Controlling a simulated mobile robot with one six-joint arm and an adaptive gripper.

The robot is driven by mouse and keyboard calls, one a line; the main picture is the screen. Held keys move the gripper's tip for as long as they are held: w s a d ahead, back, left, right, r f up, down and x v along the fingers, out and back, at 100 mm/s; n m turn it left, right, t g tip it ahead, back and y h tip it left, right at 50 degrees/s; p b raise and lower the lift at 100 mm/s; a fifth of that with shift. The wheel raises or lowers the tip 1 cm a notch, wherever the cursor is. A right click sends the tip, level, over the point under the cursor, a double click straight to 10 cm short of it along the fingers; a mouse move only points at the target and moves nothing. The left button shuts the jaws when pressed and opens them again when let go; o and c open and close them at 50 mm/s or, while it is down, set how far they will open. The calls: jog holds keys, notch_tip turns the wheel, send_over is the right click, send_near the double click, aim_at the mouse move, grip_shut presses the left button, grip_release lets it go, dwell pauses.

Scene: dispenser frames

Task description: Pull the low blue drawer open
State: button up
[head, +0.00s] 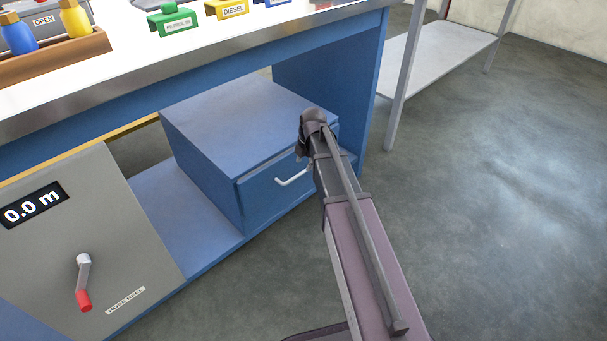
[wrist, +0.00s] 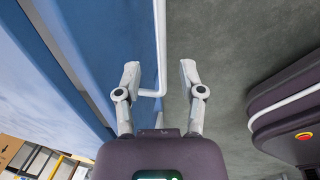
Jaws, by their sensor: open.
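The low blue drawer (head: 270,193) is in a blue box under the workbench and looks shut, its front flush with the box. Its pale bar handle (head: 291,179) shows left of my gripper (head: 304,150) in the head view; my wrist hides the handle's right part. In the wrist view, my gripper (wrist: 159,68) is open, one finger on each side of the handle (wrist: 160,45). The bar runs between the fingers, and its bent end lies near the left finger. I see a gap on both sides and no clear contact. The drawer front (wrist: 115,45) is on the left.
The bench top (head: 200,60) overhangs the drawer box. A grey hose reel panel (head: 140,230) with a red-tipped crank stands at the left. A grey shelf rack (head: 440,60) stands behind at the right. The floor (head: 490,200) in front of the drawer and to the right is clear.

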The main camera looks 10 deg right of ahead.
aim_at(302, 172)
jog(key=shift+w+a+f+b, duration=0.1)
jog(key=shift+w+f+b, duration=0.05)
jog(key=shift+f+b, duration=0.75)
jog(key=shift+w+a+f+b, duration=0.1)
jog(key=shift+w+f+b, duration=0.05)
jog(key=shift+f+b, duration=0.65)
jog(key=shift+f, duration=0.15)
grip_shut()
